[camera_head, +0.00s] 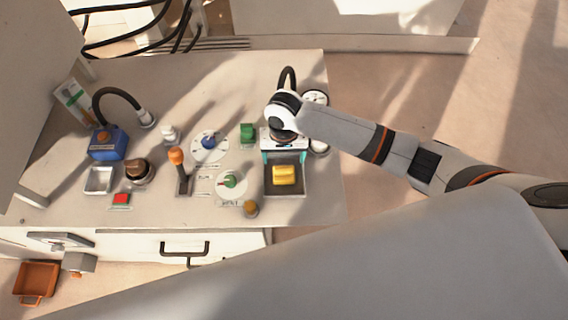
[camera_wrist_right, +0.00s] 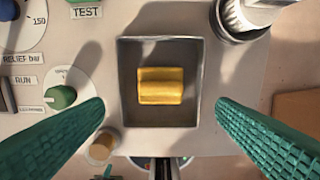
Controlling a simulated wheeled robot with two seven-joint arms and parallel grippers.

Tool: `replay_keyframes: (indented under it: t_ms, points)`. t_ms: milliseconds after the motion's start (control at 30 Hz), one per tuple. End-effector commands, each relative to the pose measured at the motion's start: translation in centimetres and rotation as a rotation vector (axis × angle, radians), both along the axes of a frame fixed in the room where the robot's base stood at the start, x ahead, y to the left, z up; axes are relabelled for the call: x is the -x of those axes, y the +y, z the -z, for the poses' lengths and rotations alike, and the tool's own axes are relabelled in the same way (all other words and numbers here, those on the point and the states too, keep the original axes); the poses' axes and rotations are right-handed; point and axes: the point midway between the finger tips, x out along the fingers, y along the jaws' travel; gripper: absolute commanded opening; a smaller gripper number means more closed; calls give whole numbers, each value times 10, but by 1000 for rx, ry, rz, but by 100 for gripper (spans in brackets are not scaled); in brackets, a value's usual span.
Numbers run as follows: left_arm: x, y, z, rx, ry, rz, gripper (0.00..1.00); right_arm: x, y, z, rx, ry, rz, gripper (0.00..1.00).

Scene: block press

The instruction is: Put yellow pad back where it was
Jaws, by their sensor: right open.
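The yellow pad (camera_head: 284,175) lies in a dark, square, shallow tray (camera_head: 297,192) at the right of the bench panel. In the right wrist view the yellow pad (camera_wrist_right: 160,86) sits near the middle of the tray (camera_wrist_right: 123,100), with dark floor showing all around it. My right gripper (camera_head: 284,156) is open and empty, just behind the pad in the head view. Its green ribbed fingers (camera_wrist_right: 160,108) stand wide apart in the wrist view, one on each side of the tray, not touching the pad. My left gripper is not in view.
A green knob (camera_head: 230,181) and a small amber-topped knob (camera_head: 250,208) are left of the tray. An empty metal tray (camera_head: 99,180) is at far left.

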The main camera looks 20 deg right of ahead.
Motion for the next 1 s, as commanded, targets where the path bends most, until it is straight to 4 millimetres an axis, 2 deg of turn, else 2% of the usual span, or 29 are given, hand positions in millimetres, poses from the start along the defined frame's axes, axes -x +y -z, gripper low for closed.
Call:
replay_keyframes:
  t_ms: [100,300,1000]
  points:
    - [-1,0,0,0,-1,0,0,0,0,-19,-1,-1,1,80]
    - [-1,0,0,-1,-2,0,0,0,-1,-33,1,1,2,80]
    - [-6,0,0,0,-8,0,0,0,0,-33,1,1,1,80]
